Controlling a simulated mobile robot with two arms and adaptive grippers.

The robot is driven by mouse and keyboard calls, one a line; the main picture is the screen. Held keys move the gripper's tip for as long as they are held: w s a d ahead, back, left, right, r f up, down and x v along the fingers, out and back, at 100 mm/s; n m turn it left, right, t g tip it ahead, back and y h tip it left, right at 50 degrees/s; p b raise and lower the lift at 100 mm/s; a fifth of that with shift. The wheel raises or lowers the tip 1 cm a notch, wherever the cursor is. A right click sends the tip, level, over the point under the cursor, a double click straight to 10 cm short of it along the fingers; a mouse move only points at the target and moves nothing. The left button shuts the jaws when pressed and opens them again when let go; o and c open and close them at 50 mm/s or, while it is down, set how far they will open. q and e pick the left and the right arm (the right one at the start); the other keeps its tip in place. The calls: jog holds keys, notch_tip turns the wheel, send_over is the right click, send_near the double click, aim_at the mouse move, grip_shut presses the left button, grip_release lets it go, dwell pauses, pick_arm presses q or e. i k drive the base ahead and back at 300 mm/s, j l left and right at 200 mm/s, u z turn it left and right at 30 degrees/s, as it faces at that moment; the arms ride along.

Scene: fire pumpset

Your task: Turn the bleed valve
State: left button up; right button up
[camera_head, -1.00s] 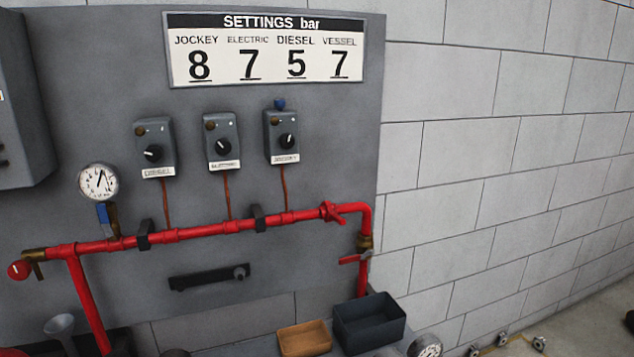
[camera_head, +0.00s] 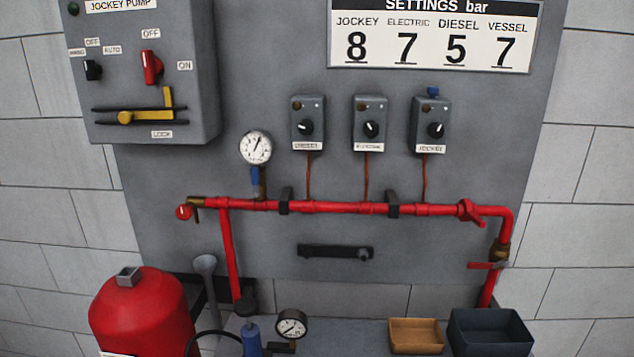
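A red pipe (camera_head: 335,207) runs across the grey panel. Several valve fittings sit on it, and no label shows which one is the bleed valve. A red handle (camera_head: 470,211) sits near the pipe's right end. A red lever (camera_head: 482,265) sticks out left below a brass fitting (camera_head: 499,249) on the right downpipe. A round red knob (camera_head: 184,212) with a brass body is at the pipe's left end. A blue-handled fitting (camera_head: 255,179) sits under the white gauge (camera_head: 256,147). Neither of my grippers is in view.
A jockey pump box (camera_head: 150,70) juts out at upper left. A red vessel (camera_head: 143,312) stands at lower left, beside a grey funnel (camera_head: 205,266) and a second gauge (camera_head: 291,324). A tan tray (camera_head: 417,337) and a dark bin (camera_head: 490,333) stand at lower right.

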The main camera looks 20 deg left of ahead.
aim_at(184, 211)
jog(key=u, duration=1.4)
jog(key=k+l, duration=0.1)
